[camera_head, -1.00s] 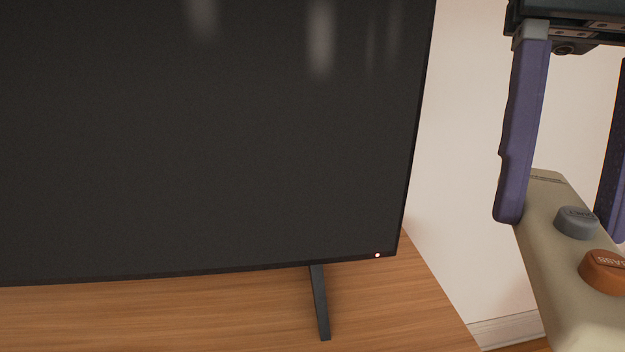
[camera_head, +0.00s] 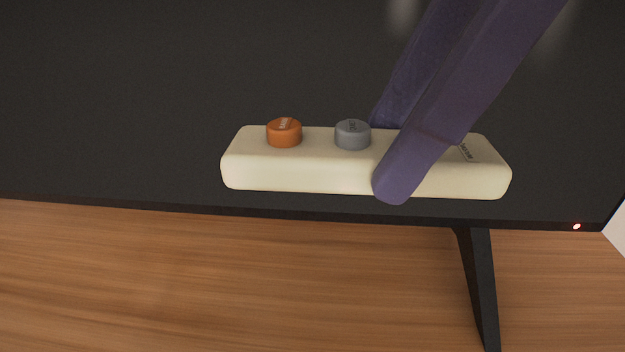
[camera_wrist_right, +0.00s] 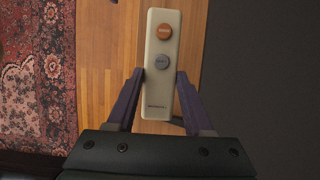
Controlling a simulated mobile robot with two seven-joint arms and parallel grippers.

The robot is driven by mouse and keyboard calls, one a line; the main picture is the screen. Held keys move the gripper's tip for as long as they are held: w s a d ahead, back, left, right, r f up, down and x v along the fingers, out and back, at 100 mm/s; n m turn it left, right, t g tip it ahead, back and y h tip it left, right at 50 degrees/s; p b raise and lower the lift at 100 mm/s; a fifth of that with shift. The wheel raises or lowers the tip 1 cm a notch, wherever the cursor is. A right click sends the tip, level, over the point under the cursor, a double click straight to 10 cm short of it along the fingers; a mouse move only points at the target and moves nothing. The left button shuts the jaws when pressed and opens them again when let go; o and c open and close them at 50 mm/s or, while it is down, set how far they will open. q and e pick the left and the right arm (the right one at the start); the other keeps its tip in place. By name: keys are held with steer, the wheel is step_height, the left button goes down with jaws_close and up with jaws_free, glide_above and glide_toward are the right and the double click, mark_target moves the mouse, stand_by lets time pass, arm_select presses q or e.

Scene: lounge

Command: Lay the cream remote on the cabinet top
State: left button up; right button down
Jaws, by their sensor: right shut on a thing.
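The cream remote (camera_head: 300,172) has an orange knob and a grey knob on its upper face. My right gripper (camera_head: 390,155) is shut on the remote near its right end, with one purple finger in front and one behind. The remote is held level in the air, in front of the dark television screen in the head view. The right wrist view also shows the remote (camera_wrist_right: 155,85) between the two fingers (camera_wrist_right: 157,90). The wooden cabinet top (camera_head: 200,275) shows below the remote in the head view. My left gripper is in neither view.
A large television (camera_head: 120,90) stands on the cabinet, with a dark leg (camera_head: 480,280) at the right. The cabinet top in front of it is bare where it shows. A red patterned rug (camera_wrist_right: 35,90) lies on the floor at the left of the right wrist view.

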steer(key=b, duration=0.1)
glide_above(345, 351)
steer(key=d, duration=0.2)
steer(key=f, duration=1.4)
steer(key=shift+a+f, duration=0.25)
steer(key=shift+f, duration=0.05)
steer(key=shift+f+b, duration=0.55)
steer(key=shift+f, duration=2)
steer(key=shift+f, duration=0.1)
steer(key=shift+c, duration=1.4)
jaws_free()
steer(key=shift+d+r, duration=0.1)
steer(key=shift+r, duration=0.35)
steer(key=p+v, duration=0.1)
steer(key=v, duration=1)
